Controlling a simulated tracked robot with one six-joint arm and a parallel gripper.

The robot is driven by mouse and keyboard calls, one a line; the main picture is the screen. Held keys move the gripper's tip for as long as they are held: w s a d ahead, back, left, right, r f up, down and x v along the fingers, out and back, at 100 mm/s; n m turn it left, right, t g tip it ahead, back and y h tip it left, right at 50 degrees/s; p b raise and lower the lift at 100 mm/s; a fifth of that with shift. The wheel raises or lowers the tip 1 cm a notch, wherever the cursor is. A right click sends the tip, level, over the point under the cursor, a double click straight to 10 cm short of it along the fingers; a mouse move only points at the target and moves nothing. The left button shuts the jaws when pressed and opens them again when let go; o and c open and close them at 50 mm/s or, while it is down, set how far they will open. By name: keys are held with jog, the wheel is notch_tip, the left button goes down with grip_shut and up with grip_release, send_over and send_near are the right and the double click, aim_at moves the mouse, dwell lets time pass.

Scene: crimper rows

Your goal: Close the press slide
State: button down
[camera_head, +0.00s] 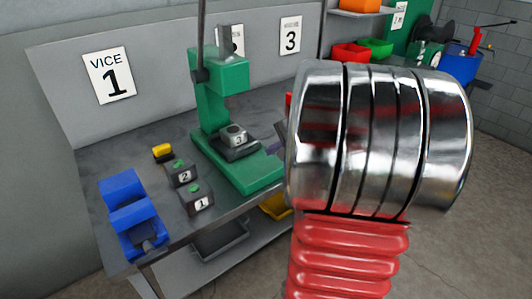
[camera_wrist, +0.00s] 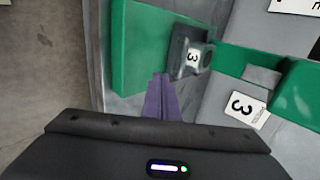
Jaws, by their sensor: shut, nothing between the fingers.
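The green press (camera_head: 220,95) stands on the bench. On its green base (camera_head: 245,176) a dark plate (camera_head: 243,152), apparently the slide, carries a grey block labelled 3 (camera_head: 233,133); most of the plate sits in front of the press column. In the wrist view the labelled block (camera_wrist: 194,58) is just beyond and right of my purple fingertips. My gripper (camera_wrist: 162,76) is shut and empty above the green base (camera_wrist: 140,45). I cannot tell whether it touches the plate. In the head view my arm hides most of the gripper.
A blue vice (camera_head: 130,212) and dark blocks labelled 2 (camera_head: 182,173) and 1 (camera_head: 198,200) stand left of the press. A yellow piece (camera_head: 162,152) lies behind them. Red (camera_head: 350,53) and green (camera_head: 378,48) bins are at the back right. The press's upright lever is near its head.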

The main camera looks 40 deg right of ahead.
jog(key=v, duration=0.3)
jog(key=shift+a, duration=0.1)
dwell(0.6)
jog(key=s+a+f+n+g+y, duration=0.1)
jog(key=s+a+f+n+g, duration=0.2)
jog(key=a, duration=0.5)
jog(key=s+a+n+g+y, duration=0.1)
jog(key=s+a+n, duration=0.2)
jog(key=a+n, duration=0.3)
jog(key=s+a+r+n, duration=0.3)
jog(key=a+n, duration=0.2)
jog(key=a, duration=0.6)
jog(key=s+a+r+n, duration=0.2)
jog(key=a+n, duration=0.3)
jog(key=a, duration=0.6)
jog(key=shift+s+r+h, duration=0.35)
jog(key=shift+r+h, duration=0.05)
jog(key=shift+r, duration=0.05)
jog(key=shift+a, duration=0.1)
